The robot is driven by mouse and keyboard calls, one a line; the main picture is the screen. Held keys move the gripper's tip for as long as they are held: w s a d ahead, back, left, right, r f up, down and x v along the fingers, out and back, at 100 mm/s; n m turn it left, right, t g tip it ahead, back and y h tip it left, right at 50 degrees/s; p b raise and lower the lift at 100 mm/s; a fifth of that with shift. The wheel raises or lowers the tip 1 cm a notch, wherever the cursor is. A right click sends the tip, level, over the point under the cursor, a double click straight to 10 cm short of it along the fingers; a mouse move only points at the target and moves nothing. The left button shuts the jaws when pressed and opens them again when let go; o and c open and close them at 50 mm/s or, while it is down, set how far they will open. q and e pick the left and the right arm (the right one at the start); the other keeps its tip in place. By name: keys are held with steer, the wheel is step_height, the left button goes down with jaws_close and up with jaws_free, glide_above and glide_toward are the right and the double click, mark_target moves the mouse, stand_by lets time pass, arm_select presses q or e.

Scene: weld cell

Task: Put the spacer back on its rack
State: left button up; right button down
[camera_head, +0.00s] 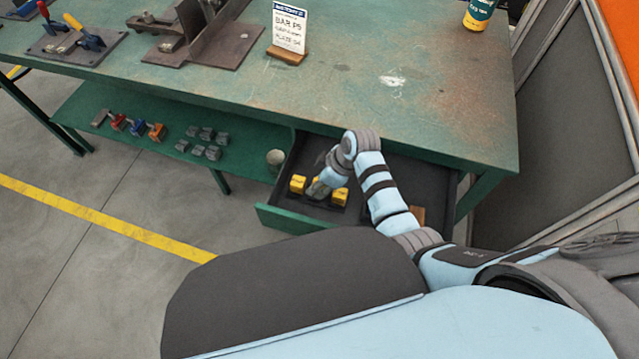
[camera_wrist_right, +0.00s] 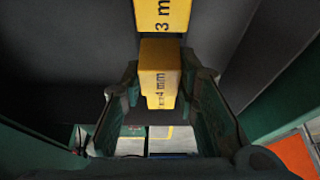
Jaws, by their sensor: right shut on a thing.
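The yellow spacer marked "4 mm" (camera_wrist_right: 160,68) sits between the two fingers of my right gripper (camera_wrist_right: 160,85), which is shut on it. A yellow spacer marked "3 mm" (camera_wrist_right: 162,14) is just beyond it in the wrist view. In the head view my right gripper (camera_head: 318,189) reaches down into the open drawer. Yellow spacers (camera_head: 297,184) (camera_head: 340,197) show on either side of it, on a dark rack (camera_head: 338,208) that my arm partly covers. I cannot tell whether the held spacer is seated or above the rack. My left gripper is not in view.
The green drawer front (camera_head: 300,222) is pulled out under the green bench (camera_head: 430,110). A lower shelf (camera_head: 100,103) holds clamps, grey blocks and a cup (camera_head: 275,158). A card on a stand (camera_head: 290,28) and fixtures are on the bench. An orange-brown block (camera_head: 417,213) lies in the drawer's right.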

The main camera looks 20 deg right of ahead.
steer(key=shift+w+f, duration=0.1)
steer(key=shift+f, duration=0.5)
steer(key=c, duration=1.2)
jaws_free()
steer(key=shift+c, duration=0.2)
steer(key=shift+r, duration=0.25)
steer(key=p+v, duration=0.4)
steer(key=v, duration=0.8)
steer(key=shift+r+p, duration=0.4)
